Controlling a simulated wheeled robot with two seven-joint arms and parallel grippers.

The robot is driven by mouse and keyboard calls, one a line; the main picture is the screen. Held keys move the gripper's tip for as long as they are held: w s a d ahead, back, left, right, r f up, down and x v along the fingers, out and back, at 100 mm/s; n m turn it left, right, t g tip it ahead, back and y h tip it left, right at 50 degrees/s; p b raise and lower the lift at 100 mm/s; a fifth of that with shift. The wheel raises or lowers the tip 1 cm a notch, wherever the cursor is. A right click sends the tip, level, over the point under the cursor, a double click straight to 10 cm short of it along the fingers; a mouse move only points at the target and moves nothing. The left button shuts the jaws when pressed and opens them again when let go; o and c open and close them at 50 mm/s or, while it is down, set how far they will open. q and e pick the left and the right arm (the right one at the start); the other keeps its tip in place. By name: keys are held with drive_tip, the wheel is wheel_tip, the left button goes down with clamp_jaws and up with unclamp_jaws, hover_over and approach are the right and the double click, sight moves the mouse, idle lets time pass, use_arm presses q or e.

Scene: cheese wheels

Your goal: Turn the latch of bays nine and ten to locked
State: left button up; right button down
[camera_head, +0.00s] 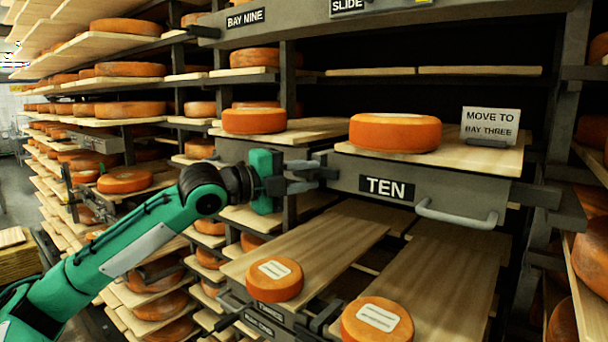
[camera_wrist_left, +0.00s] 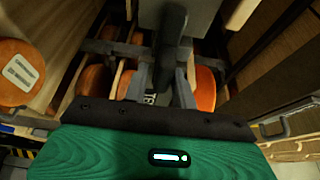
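The TEN drawer front (camera_head: 345,182) carries a black TEN plate (camera_head: 386,188) and a grey bar handle (camera_head: 455,217). A dark latch lever (camera_head: 320,171) sits at its left end, and the lever also shows in the left wrist view (camera_wrist_left: 170,48). My left gripper (camera_head: 302,176) is at this lever, with its grey fingers on either side of it; whether they grip it is unclear. The BAY NINE plate (camera_head: 245,17) is at the upper left, with a dark latch lever (camera_head: 201,31) at its left end. My right gripper is not in view.
An orange cheese wheel (camera_head: 395,133) and a MOVE TO BAY THREE sign (camera_head: 490,125) stand on the board above TEN. Two labelled wheels (camera_head: 275,279) (camera_head: 377,320) sit on lower pulled-out boards. Racks full of cheese crowd the left.

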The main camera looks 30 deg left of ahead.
use_arm(q)
drive_tip(key=shift+o, duration=0.7)
drive_tip(key=shift+s+a+f+b, duration=0.15)
drive_tip(key=shift+s+a+b, duration=0.3)
drive_tip(key=shift+s+b, duration=0.2)
drive_tip(key=b+v, duration=0.3)
drive_tip(key=shift+s+a+f, duration=0.1)
drive_tip(key=shift+s, duration=0.25)
drive_tip(key=b, duration=1)
approach(303, 178)
drive_tip(key=shift+v, duration=1.8)
